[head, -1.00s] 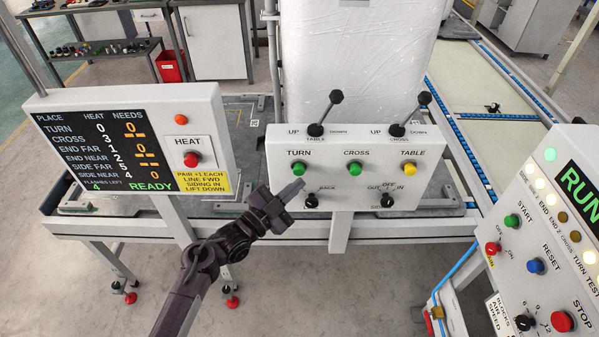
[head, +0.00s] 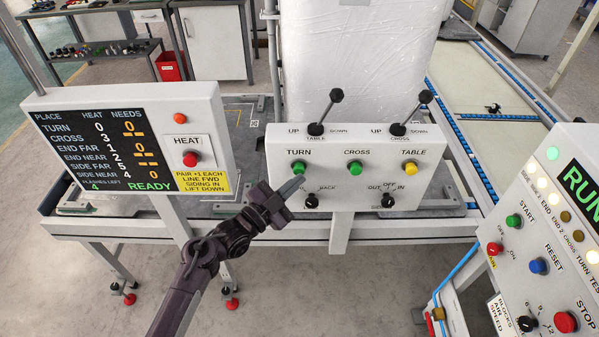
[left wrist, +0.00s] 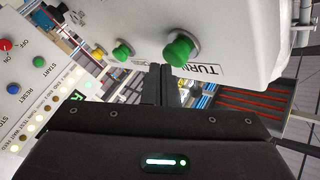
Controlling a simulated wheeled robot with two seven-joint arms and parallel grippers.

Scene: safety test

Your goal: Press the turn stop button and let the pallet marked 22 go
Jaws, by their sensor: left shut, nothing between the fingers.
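The green TURN button (head: 299,168) is on the left of the white control box, under the word TURN. It also shows in the left wrist view (left wrist: 179,50), large and near. My left gripper (head: 296,184) is shut and empty. Its tip is just below the TURN button in the head view; I cannot tell whether it touches the box. A tall pallet load in white wrap (head: 360,60) stands behind the box. I see no number 22 on it. My right gripper is not in view.
The box also carries a green CROSS button (head: 354,168), a yellow TABLE button (head: 411,168) and two levers (head: 325,112) on top. A heat sign board (head: 130,140) is at left. A RUN panel (head: 550,235) with a red STOP button (head: 565,322) is at right.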

